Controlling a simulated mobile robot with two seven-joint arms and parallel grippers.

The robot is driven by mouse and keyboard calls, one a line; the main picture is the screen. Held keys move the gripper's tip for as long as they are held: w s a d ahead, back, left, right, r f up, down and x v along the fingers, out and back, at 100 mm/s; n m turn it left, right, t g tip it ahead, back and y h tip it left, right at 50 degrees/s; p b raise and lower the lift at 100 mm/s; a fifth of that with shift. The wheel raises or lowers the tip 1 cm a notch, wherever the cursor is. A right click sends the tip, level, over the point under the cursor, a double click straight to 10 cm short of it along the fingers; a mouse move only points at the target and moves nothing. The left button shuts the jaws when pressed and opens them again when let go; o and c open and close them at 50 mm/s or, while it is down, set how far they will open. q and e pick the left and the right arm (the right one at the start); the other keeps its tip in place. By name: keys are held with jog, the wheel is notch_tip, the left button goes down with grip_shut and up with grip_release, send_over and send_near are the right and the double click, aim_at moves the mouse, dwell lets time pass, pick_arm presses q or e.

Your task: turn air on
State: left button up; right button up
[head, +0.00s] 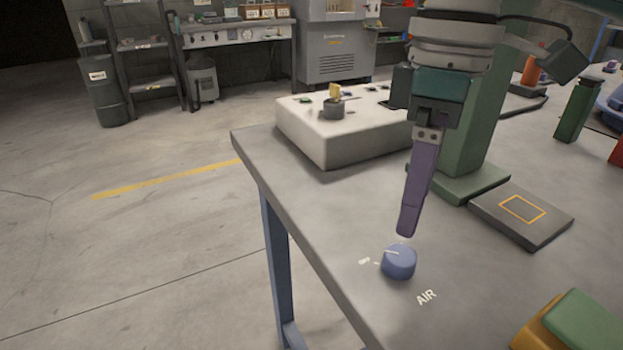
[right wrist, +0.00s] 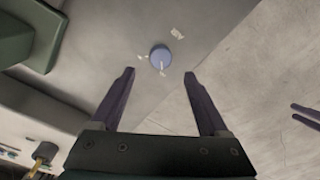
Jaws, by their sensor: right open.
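A blue round knob (head: 399,262) sits on the grey table top near its left edge, with the word AIR printed beside it. A white pointer line shows on the knob in the right wrist view (right wrist: 160,58), and small white marks lie beside it. My right gripper (head: 406,232) hangs above the knob, pointing down. In the right wrist view its two purple fingers (right wrist: 160,72) are apart with nothing between them, and the knob lies beyond the tips. The fingers do not appear to touch the knob.
A white box (head: 340,148) with a yellow-handled control stands behind on the table (head: 300,225). A green post (head: 475,150) and a flat grey pad (head: 550,228) are to the right. A green and yellow block (head: 575,325) is at front right. Floor is open at left.

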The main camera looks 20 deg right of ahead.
aim_at(402, 254)
jog(key=f, duration=0.2)
jog(key=f+b, duration=0.1)
jog(key=f, duration=0.2)
jog(key=f+b, duration=0.1)
jog(key=f, duration=0.1)
jog(key=shift+s+a+f, duration=0.2)
jog(key=shift+a+f, duration=0.05)
jog(key=shift+f, duration=0.05)
jog(key=shift+r, duration=0.1)
grip_shut()
